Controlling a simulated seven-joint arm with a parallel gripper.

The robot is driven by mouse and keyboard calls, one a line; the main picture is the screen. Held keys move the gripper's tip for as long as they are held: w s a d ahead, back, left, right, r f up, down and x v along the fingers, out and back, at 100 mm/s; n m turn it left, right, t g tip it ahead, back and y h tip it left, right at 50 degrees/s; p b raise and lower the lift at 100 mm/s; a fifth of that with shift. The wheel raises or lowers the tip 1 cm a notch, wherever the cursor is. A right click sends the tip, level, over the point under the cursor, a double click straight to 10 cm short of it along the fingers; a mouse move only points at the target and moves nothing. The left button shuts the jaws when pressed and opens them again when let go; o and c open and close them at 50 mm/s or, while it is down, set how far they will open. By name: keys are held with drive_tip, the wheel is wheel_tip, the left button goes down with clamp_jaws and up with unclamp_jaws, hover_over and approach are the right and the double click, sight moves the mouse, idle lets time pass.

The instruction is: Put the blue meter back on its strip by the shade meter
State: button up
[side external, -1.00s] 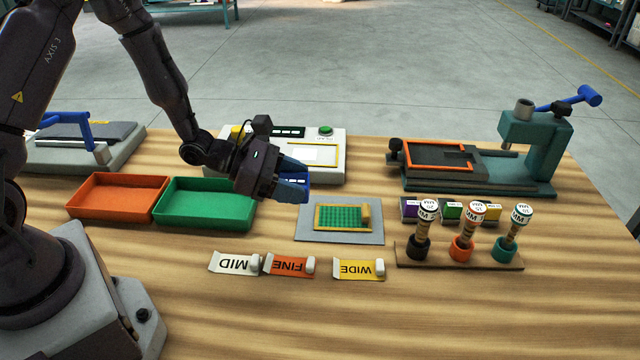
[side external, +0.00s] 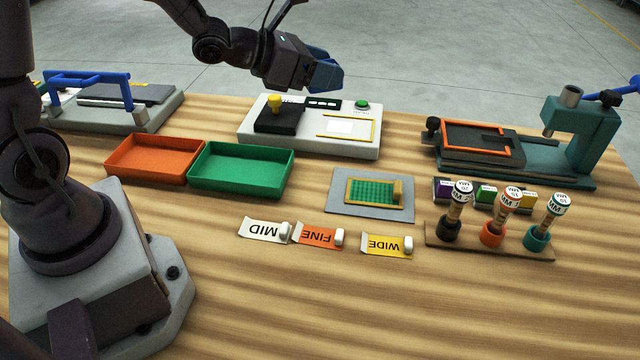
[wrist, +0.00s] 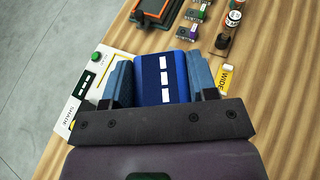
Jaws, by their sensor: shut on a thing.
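The blue meter (wrist: 152,82), a blue block with a row of white squares, is between my gripper's fingers in the wrist view. My gripper (side external: 326,76) is shut on it and is raised above the bench, appearing over the back edge of the shade meter in the side view. There the fingers hide the meter, or it cannot be told from them. The shade meter (side external: 362,145) is a white box with a green button, a black sensor block with a yellow knob, and a yellow-framed window. It also shows in the wrist view (wrist: 98,68), left of my gripper. No separate strip is clearly identifiable.
Orange (side external: 150,172) and green (side external: 240,185) trays lie front-left of the shade meter. A grey mat (side external: 345,208) with yellow-framed green mesh lies in front. Labelled cards (side external: 318,236), a post rack (side external: 490,246), small coloured blocks (side external: 486,196) and a teal press (side external: 572,135) stand nearby.

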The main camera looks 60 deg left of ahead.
drive_tip(key=r, duration=0.1)
drive_tip(key=d+r, duration=0.1)
drive_tip(key=r, duration=0.1)
drive_tip(key=d+r, duration=0.1)
drive_tip(key=shift+r, duration=0.35)
drive_tip(key=s+d+f+m+g+h, duration=1)
drive_tip(key=s+d+f+m+g, duration=0.2)
drive_tip(key=d+f+m+g, duration=0.35)
drive_tip(key=s+a+f+m+g+y, duration=0.6)
drive_tip(key=s+m+g+y, duration=0.4)
drive_tip(key=m, duration=0.5)
drive_tip(key=w+a+r+m+t+y, duration=0.1)
drive_tip(key=w+a+m+t+y, duration=0.15)
drive_tip(key=a+m+y, duration=0.45)
drive_tip(key=w+a+m+t+y, duration=0.2)
drive_tip(key=a+m+t+y, duration=0.1)
drive_tip(key=a+m+y, duration=0.45)
drive_tip(key=m+t+y, duration=0.3)
drive_tip(key=m+t, duration=0.3)
drive_tip(key=t, duration=0.1)
hover_over(312, 175)
drive_tip(key=s, duration=0.1)
wheel_tip(312, 175, down, 6)
drive_tip(key=shift+r, duration=0.15)
drive_tip(key=shift+w+f, duration=0.35)
drive_tip(key=shift+f, duration=0.1)
drive_tip(key=shift+w+f, duration=0.15)
drive_tip(key=shift+f, duration=1.5)
